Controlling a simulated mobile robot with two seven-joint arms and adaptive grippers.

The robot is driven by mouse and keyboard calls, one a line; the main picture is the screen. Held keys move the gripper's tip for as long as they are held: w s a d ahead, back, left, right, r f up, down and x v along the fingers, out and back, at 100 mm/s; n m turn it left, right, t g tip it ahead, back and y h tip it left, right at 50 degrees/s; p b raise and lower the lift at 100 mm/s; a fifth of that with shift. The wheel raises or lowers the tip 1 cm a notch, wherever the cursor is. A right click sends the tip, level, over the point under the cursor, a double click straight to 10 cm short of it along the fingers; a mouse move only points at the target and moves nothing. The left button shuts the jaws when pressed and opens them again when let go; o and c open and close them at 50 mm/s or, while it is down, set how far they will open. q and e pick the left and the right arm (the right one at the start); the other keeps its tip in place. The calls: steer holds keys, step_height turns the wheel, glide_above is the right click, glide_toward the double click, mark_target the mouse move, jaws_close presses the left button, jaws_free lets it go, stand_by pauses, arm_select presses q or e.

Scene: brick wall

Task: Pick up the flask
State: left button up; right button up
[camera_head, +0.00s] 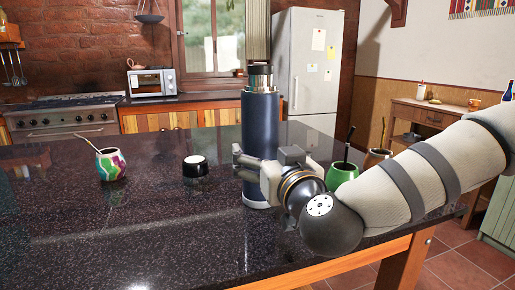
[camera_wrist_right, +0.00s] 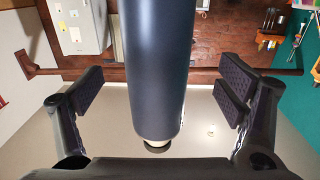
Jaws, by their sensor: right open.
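The flask (camera_head: 260,120) is a tall dark blue cylinder with a steel and black top. It stands upright on the dark stone counter, right of the middle in the head view. My right gripper (camera_head: 244,162) is at the lower half of the flask, its arm coming in from the right. In the right wrist view the flask (camera_wrist_right: 160,65) rises between the two spread fingers of the right gripper (camera_wrist_right: 160,95), with a visible gap on each side. The gripper partly hides the flask's lower body. My left gripper is not in view.
A small black pot with a white top (camera_head: 195,167) and a colourful mate cup (camera_head: 110,165) with a straw stand left on the counter (camera_head: 130,235). A green mate cup (camera_head: 341,175) and a brown one (camera_head: 376,158) stand close behind my right arm. The front left counter is clear.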

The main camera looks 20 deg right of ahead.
mark_target(260, 145)
steer(key=w, duration=0.2)
steer(key=w+f, duration=0.1)
steer(key=w+b, duration=0.1)
steer(key=w, duration=0.1)
steer(key=shift+w+d+f, duration=0.15)
steer(key=shift+w+d, duration=0.1)
steer(key=shift+w, duration=0.05)
steer(key=shift+w+r, duration=0.2)
steer(key=shift+w, duration=0.2)
steer(key=c, duration=1.6)
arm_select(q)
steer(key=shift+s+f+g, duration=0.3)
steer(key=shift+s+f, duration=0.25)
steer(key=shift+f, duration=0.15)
arm_select(e)
steer(key=shift+r, duration=0.15)
steer(key=c, duration=0.4)
steer(key=shift+r, duration=0.1)
steer(key=shift+c, duration=0.2)
